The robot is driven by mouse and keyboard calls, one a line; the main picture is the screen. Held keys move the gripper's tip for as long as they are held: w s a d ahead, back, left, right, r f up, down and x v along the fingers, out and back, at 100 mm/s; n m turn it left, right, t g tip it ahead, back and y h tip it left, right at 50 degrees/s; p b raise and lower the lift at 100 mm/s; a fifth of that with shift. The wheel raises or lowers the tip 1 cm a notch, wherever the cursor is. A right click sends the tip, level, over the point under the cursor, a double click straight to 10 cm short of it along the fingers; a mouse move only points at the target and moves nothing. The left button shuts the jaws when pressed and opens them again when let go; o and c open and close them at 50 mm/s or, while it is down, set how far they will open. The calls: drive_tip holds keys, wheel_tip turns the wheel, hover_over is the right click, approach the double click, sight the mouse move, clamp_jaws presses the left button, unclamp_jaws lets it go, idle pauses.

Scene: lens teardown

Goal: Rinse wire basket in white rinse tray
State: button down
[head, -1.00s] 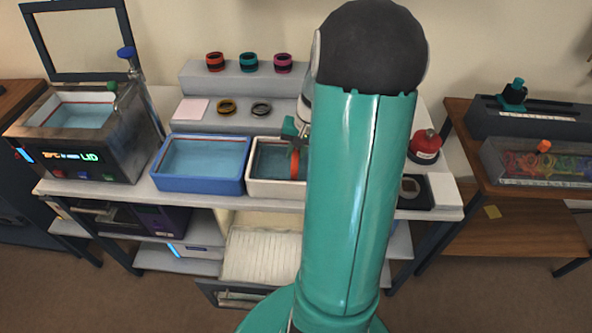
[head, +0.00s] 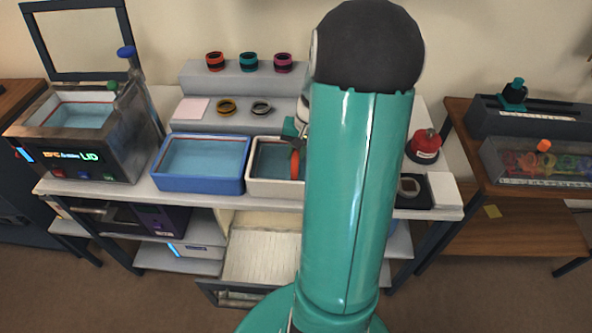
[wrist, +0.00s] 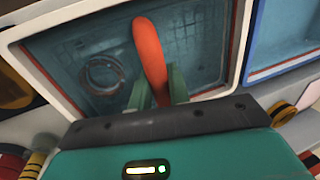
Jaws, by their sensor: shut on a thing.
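The white rinse tray (head: 265,189) holds water and stands near the bench's front edge, partly hidden by my arm. The wire basket's orange handle (head: 295,166) shows above it. In the wrist view the tray's pale rim (wrist: 70,17) surrounds dark water, and the orange handle (wrist: 150,55) stands up between the green fingers of my gripper (wrist: 158,92). The gripper is shut on it. The basket's mesh lies down within the tray, and a dark ring (wrist: 103,74) shows in it. My gripper (head: 294,140) is over the tray in the head view.
A blue tray (head: 200,187) of water stands directly left of the white tray. An open-lidded bath (head: 105,150) is farther left. Several coloured rings, such as a red one (head: 215,61), sit on the grey step (head: 200,77) behind.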

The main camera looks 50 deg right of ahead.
drive_tip(key=shift+r, duration=0.2)
drive_tip(key=shift+f, duration=0.55)
drive_tip(key=shift+r, duration=0.1)
drive_tip(key=shift+r, duration=0.45)
idle(0.4)
drive_tip(key=shift+f, duration=0.55)
drive_tip(key=shift+r, duration=0.1)
